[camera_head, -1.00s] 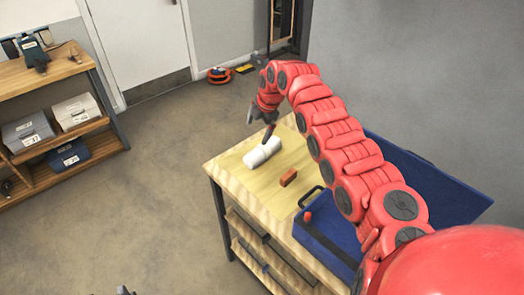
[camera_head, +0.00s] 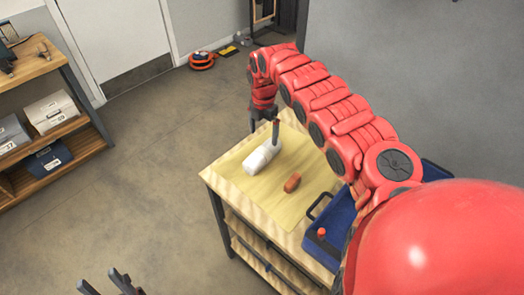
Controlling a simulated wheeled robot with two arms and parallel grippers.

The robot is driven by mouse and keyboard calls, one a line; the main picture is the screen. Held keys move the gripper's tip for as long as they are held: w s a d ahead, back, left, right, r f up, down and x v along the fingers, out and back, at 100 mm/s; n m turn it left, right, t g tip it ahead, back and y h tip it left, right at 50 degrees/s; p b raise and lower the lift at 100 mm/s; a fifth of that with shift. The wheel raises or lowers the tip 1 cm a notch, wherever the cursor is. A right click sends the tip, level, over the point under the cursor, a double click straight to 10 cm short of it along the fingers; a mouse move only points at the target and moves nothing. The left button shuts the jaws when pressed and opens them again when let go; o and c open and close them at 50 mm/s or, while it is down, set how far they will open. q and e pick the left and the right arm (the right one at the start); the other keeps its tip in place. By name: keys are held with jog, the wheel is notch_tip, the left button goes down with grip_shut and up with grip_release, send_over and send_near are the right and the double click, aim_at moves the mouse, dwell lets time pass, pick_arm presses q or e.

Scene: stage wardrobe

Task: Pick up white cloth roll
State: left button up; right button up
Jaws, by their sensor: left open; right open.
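The white cloth roll (camera_head: 260,158) lies on the yellowish top of the wooden table (camera_head: 231,171). My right gripper (camera_head: 264,134) is open and points down just behind the roll's far end. Its right fingertip overlaps that end in the picture; I cannot tell whether it touches. Nothing is between its fingers. My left gripper (camera_head: 105,282) is open at the bottom left edge, away from the table, and only its fingers show.
A small reddish-brown block (camera_head: 292,182) lies right of the roll. A blue case (camera_head: 340,214) with a dark handle and a red item sits at the table's right. A shelf (camera_head: 47,62) with boxes stands at left. The floor between is clear.

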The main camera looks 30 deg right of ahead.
aim_at(263, 150)
jog(key=f, duration=0.3)
jog(key=f+p, duration=0.1)
jog(key=f, duration=0.1)
jog(key=shift+w+f, duration=0.2)
jog(key=shift+f, duration=0.2)
jog(key=shift+a+f+p, duration=0.1)
jog(key=shift+f+p, duration=0.55)
jog(key=shift+f, duration=0.1)
notch_tip(263, 150, down, 3)
jog(key=shift+w+f+p, duration=0.1)
jog(key=shift+w+p, duration=0.05)
jog(key=shift+p, duration=0.15)
jog(key=shift+d+f, duration=0.2)
jog(key=shift+f, duration=0.15)
jog(key=c, duration=1.4)
jog(key=shift+c, duration=0.2)
jog(key=shift+r, duration=0.15)
